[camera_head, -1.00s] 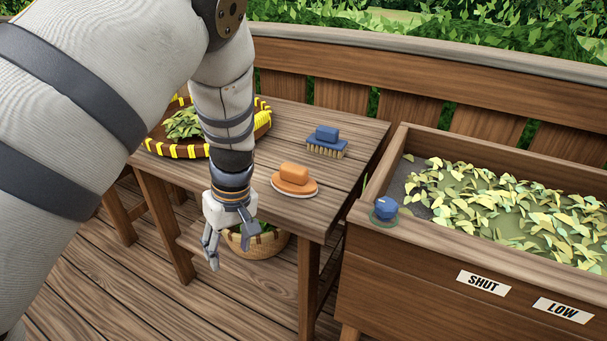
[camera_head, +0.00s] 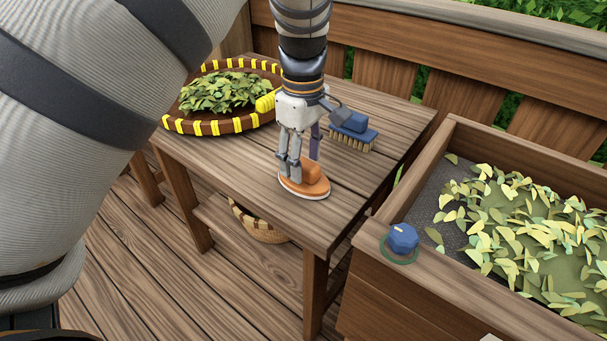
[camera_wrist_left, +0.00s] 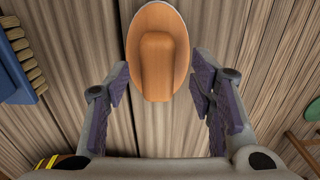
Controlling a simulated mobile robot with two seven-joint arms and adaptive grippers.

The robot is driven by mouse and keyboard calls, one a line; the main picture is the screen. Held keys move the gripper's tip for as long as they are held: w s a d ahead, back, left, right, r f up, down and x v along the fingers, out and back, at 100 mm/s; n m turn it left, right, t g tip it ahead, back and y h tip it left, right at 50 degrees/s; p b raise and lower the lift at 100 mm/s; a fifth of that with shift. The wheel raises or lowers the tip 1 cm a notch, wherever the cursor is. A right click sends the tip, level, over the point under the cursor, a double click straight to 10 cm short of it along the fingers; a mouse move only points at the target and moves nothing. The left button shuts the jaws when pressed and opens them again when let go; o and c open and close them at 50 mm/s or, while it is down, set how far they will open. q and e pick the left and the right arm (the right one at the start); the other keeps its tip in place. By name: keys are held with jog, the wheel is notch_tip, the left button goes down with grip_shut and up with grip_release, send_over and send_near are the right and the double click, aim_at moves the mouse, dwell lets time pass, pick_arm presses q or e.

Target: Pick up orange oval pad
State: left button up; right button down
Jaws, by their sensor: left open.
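The orange oval pad (camera_head: 316,184) lies on the wooden table with its raised handle block on top and a pale rim below. My left gripper (camera_head: 302,170) is open above the pad and hides part of it in the head view. In the left wrist view the pad (camera_wrist_left: 174,22) is ahead of the gripper (camera_wrist_left: 163,90), with the handle's near end between the two spread fingers. Neither finger visibly touches the handle there. My right gripper is not in view.
A blue brush (camera_head: 352,134) stands behind the pad. A round tray with yellow binding (camera_head: 205,128) holds leaves at the back left. A woven basket (camera_head: 262,228) sits under the table. At right is a wooden trough (camera_head: 400,215) of leaves with a blue knob (camera_head: 402,238).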

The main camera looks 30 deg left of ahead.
pick_arm(q)
notch_tip(320, 180, down, 2)
jog(key=shift+w, duration=0.1)
grip_shut()
jog(key=shift+r, duration=0.15)
